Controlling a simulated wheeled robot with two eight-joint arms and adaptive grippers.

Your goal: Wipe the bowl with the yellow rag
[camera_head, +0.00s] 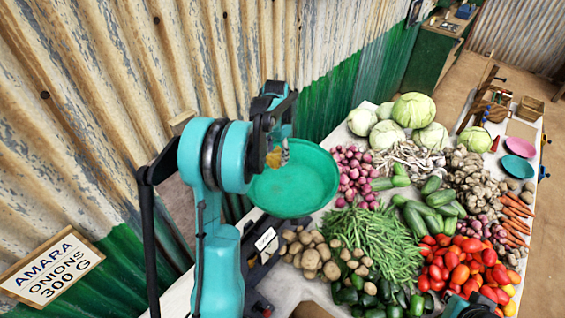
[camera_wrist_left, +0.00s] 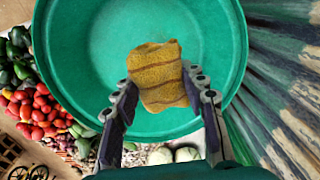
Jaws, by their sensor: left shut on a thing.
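The bowl (camera_head: 305,190) is wide, round and green, and sits on the dark scale at the table's left end. It fills much of the left wrist view (camera_wrist_left: 80,60). My left gripper (camera_head: 280,155) is over the bowl's far left part, shut on the yellow rag (camera_head: 272,160). In the left wrist view the rag (camera_wrist_left: 158,75) is a folded, striped bundle between the two fingertips (camera_wrist_left: 155,92), against the bowl's inside. I cannot tell whether it touches the bowl. A teal and dark part at the head view's bottom edge looks like my right arm; its fingers do not show.
The scale (camera_head: 264,245) stands beside potatoes (camera_head: 312,258). Green beans (camera_head: 372,240), tomatoes (camera_head: 465,268), cucumbers and cabbages crowd the table to the right. A corrugated wall (camera_head: 330,60) runs close behind the bowl. An onion price sign (camera_head: 50,268) is at lower left.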

